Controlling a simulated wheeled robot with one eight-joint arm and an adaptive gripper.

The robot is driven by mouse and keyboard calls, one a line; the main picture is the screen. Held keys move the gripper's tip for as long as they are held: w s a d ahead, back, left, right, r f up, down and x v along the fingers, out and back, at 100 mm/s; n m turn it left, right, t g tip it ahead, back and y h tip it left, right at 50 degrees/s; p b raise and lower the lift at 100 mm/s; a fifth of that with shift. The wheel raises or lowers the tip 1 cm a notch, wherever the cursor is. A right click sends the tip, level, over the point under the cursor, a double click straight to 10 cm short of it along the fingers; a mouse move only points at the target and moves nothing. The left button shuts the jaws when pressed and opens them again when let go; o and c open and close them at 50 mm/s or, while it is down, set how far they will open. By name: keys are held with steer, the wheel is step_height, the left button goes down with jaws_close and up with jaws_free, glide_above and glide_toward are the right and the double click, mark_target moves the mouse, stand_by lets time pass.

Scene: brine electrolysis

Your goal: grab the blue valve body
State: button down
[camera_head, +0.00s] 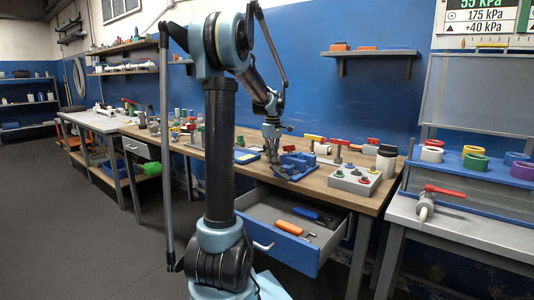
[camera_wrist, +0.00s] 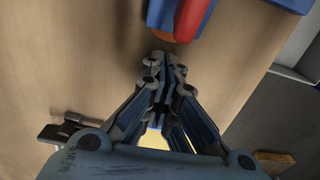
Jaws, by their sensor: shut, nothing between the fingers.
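My gripper (camera_wrist: 165,60) is shut and empty in the wrist view, pointing at the wooden bench top. In the head view my gripper (camera_head: 272,157) hangs low over the bench. A blue body with a red handle (camera_wrist: 160,12) is at the top edge of the wrist view, just beyond the fingertips and partly cut off. In the head view a blue piece (camera_head: 297,163) sits on the bench just right of my gripper. I cannot tell for sure which blue piece is the valve body.
Below, an open drawer (camera_head: 283,237) holds an orange-handled tool (camera_head: 288,226). Several small parts crowd the bench left of my gripper.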

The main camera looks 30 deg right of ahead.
mark_target(279, 165)
steer(key=shift+s+d, duration=0.35)
steer(key=shift+s, duration=0.35)
steer(key=shift+s+d, duration=0.25)
steer(key=shift+s, duration=0.35)
steer(key=shift+s+d, duration=0.25)
steer(key=shift+s, duration=0.35)
steer(key=shift+w, duration=0.1)
